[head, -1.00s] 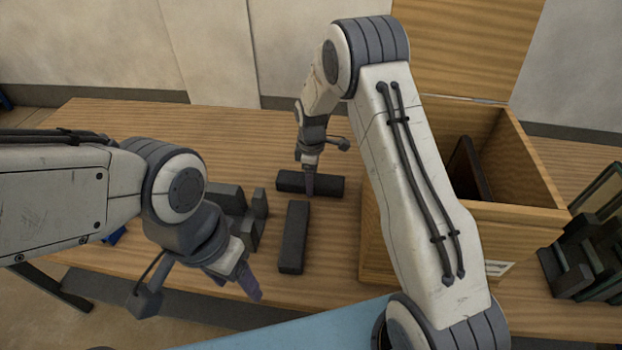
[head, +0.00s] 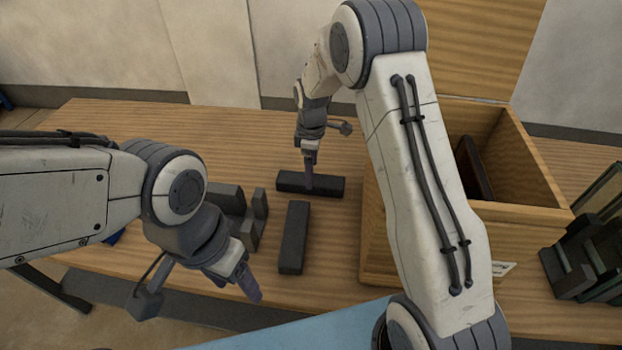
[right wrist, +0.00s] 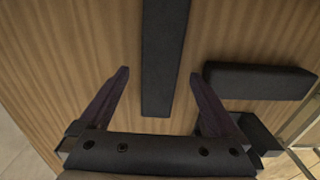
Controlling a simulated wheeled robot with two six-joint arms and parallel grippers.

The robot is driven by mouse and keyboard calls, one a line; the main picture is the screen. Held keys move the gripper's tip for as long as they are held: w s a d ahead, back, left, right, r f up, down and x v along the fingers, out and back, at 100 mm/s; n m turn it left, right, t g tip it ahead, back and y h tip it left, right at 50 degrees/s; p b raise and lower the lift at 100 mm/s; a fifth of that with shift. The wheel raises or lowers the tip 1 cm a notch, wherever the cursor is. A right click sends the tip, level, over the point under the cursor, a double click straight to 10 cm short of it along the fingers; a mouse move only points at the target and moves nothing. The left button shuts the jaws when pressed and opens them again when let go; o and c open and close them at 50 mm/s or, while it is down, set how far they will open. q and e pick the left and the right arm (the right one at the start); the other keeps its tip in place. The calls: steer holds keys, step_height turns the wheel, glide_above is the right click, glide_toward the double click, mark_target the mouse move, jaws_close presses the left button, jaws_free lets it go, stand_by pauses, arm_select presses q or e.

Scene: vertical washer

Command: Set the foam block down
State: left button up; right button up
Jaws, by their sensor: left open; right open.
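Two dark grey blocks lie on the wooden table; I cannot tell by look which is the foam block. The far block (head: 327,187) lies crosswise under my right gripper (head: 308,186). The near block (head: 293,237) lies lengthwise in front of it. In the right wrist view my right gripper (right wrist: 158,88) is open and empty, with the far block (right wrist: 163,50) lying beyond and between its fingers. The near block (right wrist: 260,82) is to the right there. My left gripper (head: 252,288) hangs empty near the table's front edge; it is open.
A dark slotted holder (head: 254,222) stands left of the near block. An open wooden box (head: 530,170) with a dark panel inside stands to the right. A dark rack (head: 585,262) is at the far right. The back left of the table is clear.

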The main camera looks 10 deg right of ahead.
step_height(320, 180, up, 7)
steer(key=s+a+r+m, duration=0.1)
steer(key=s+a+r, duration=0.2)
steer(key=s+a, duration=0.3)
steer(key=s+a+r+m, duration=0.1)
steer(key=s+a+r, duration=0.3)
steer(key=s, duration=0.5)
steer(key=s+m+y, duration=0.1)
steer(key=s+m, duration=0.3)
steer(key=s, duration=1.4)
steer(key=shift+s+a+f, duration=0.2)
steer(key=shift+s+f, duration=0.05)
steer(key=shift+f, duration=0.05)
steer(key=shift+r, duration=0.1)
steer(key=shift+r, duration=0.25)
